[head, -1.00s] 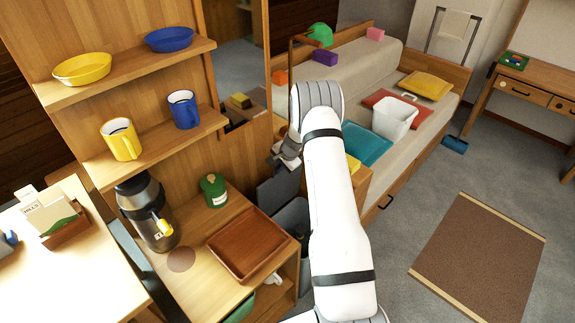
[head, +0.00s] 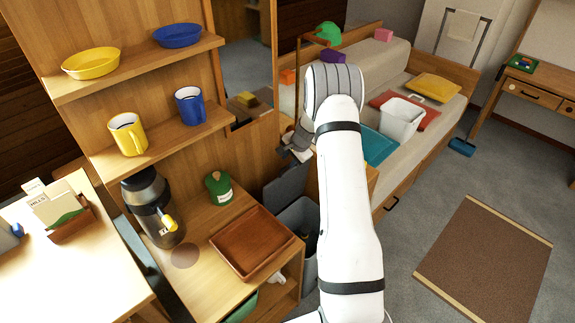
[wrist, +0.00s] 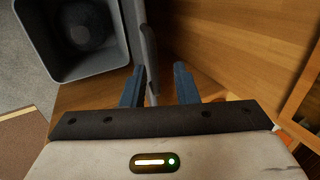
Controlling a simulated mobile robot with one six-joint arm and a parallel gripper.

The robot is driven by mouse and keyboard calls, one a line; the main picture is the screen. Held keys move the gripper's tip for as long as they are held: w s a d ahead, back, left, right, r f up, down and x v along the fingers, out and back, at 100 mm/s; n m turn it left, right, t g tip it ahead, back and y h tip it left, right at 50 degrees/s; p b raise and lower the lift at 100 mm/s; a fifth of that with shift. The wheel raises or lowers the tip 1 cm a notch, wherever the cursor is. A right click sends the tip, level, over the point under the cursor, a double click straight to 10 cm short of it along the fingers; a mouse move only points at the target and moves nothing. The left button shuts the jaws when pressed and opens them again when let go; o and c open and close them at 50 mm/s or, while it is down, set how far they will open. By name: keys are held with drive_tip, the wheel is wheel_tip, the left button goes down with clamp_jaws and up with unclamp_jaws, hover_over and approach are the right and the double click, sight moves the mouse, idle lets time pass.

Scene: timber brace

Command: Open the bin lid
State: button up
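The grey bin (head: 297,222) stands beside the low shelf unit in the head view. Its dark lid (head: 287,184) is raised, standing steeply up at the back of the bin. In the wrist view the open bin (wrist: 48,62) shows at upper left with a dark rounded thing inside, and the lid (wrist: 148,48) is seen nearly edge-on. My gripper (wrist: 159,86) is open, its blue fingers apart. The lid's edge reaches between them, closer to the left finger; I cannot tell whether they touch. In the head view my gripper (head: 299,148) is just above the lid, partly hidden by my arm.
A brown tray (head: 252,243) and a green jar (head: 218,187) are on the low shelf unit left of the bin. A wooden cabinet wall is close to my gripper. The bench with a white basket (head: 401,119) is to the right. The floor around the brown rug (head: 484,257) is clear.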

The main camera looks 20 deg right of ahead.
drive_tip(key=shift+v, duration=1.2)
drive_tip(key=s+a+r+n, duration=0.3)
drive_tip(key=s+a+r, duration=0.3)
drive_tip(key=r, duration=0.4)
drive_tip(key=s+a+r+n, duration=0.35)
drive_tip(key=s+r, duration=0.35)
drive_tip(key=r, duration=0.3)
drive_tip(key=s+a+r+n, duration=0.1)
drive_tip(key=s+r+n, duration=0.1)
drive_tip(key=s, duration=0.7)
drive_tip(key=s+a+r+n+g+h, duration=0.1)
drive_tip(key=s+a+r+n, duration=0.1)
drive_tip(key=s, duration=0.7)
drive_tip(key=s+a+r+n+h, duration=0.1)
drive_tip(key=s+r+n, duration=0.1)
drive_tip(key=s, duration=0.7)
drive_tip(key=shift+a+r+n+g, duration=0.3)
drive_tip(key=shift+a+r+n, duration=0.05)
drive_tip(key=shift+r, duration=0.2)
